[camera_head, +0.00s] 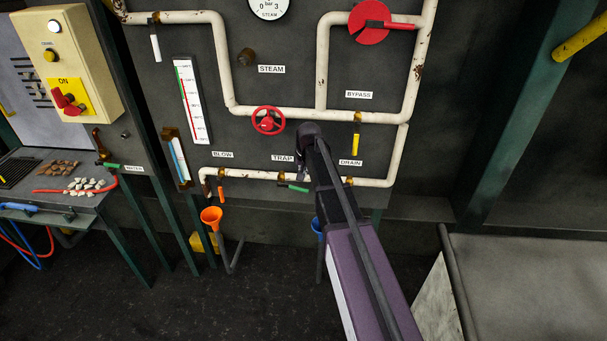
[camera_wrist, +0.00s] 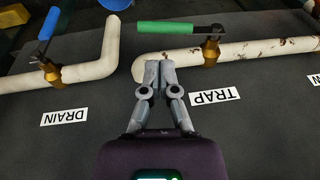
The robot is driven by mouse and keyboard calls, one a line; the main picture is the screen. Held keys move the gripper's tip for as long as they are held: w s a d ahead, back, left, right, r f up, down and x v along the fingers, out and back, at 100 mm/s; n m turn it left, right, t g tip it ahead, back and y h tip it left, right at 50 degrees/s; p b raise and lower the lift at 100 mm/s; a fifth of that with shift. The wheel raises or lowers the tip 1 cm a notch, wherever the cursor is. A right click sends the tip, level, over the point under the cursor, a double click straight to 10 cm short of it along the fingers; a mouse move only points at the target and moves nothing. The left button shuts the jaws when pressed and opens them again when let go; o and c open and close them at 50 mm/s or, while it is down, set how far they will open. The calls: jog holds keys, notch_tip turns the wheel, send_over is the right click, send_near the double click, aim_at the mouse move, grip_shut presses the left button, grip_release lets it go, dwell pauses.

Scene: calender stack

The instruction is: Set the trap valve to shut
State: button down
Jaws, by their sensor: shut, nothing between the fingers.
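The trap valve has a brass body (camera_wrist: 210,48) on a white pipe and a lever with a green grip (camera_wrist: 178,28). The lever lies roughly along the pipe, pointing left in the wrist view. In the head view the green grip (camera_head: 293,187) shows below the TRAP label (camera_head: 283,158), partly beside my arm. My gripper (camera_wrist: 159,65) is shut and empty. Its fingertips appear by the pipe's bend, apart from the green grip in the picture; I cannot tell whether they touch the pipe. The TRAP label (camera_wrist: 228,93) lies right of the fingers.
The blue-handled drain valve (camera_wrist: 48,24) is at left in the wrist view, near the DRAIN label (camera_wrist: 64,117). In the head view, a red handwheel (camera_head: 269,120) and a yellow lever (camera_head: 356,144) are above. An orange funnel (camera_head: 211,216) hangs below left.

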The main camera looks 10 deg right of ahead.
aim_at(300, 189)
jog(key=shift+b+x, duration=3.45)
jog(key=shift+x, duration=0.4)
jog(key=shift+a+f, duration=0.1)
jog(key=shift+a, duration=0.05)
jog(key=shift+f, duration=0.1)
